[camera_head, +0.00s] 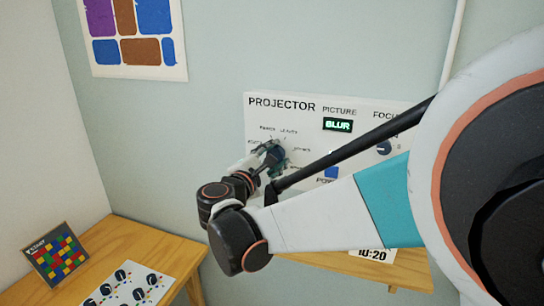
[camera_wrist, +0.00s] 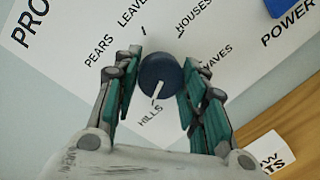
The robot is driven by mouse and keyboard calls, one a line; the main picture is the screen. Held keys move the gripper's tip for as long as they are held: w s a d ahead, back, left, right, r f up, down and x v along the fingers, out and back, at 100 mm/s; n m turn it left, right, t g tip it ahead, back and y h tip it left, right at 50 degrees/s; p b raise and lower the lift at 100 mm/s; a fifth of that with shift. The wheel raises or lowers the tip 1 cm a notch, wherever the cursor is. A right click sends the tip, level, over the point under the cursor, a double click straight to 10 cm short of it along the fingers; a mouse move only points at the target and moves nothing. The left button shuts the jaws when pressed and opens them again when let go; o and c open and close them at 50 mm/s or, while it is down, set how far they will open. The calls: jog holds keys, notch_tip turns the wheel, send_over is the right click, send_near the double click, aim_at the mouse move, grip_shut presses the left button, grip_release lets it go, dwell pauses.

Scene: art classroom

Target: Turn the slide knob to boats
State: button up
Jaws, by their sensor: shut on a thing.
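The slide knob is a round dark blue dial with a white pointer line, on the white projector panel. In the wrist view the knob (camera_wrist: 157,70) sits between my gripper's teal-padded fingers (camera_wrist: 160,76), which are shut on its sides. Its pointer aims at the HILLS label (camera_wrist: 150,115). PEARS (camera_wrist: 98,52), LEAVES (camera_wrist: 131,14), HOUSES (camera_wrist: 195,18) and a partly covered label ending in AVES (camera_wrist: 216,55) stand around it. No BOATS label is readable around the dial. In the head view my gripper (camera_head: 268,156) reaches the panel (camera_head: 300,118) and mostly covers the knob.
The panel's display (camera_head: 338,125) reads BLUR. A blue power button (camera_head: 331,173) and a dark focus knob (camera_head: 384,147) are to the right. A card (camera_wrist: 270,150) partly shows letters ending in ATS. A wooden table (camera_head: 165,245) at left holds a colourful box and a sheet.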

jog(key=m, duration=0.4)
jog(key=shift+d+p, duration=0.1)
jog(key=shift+p, duration=0.3)
jog(key=shift+m+y, duration=0.4)
jog(key=shift+m, duration=1)
jog(key=shift+f, duration=0.1)
jog(key=o, duration=1.1)
jog(key=shift+c, duration=0.2)
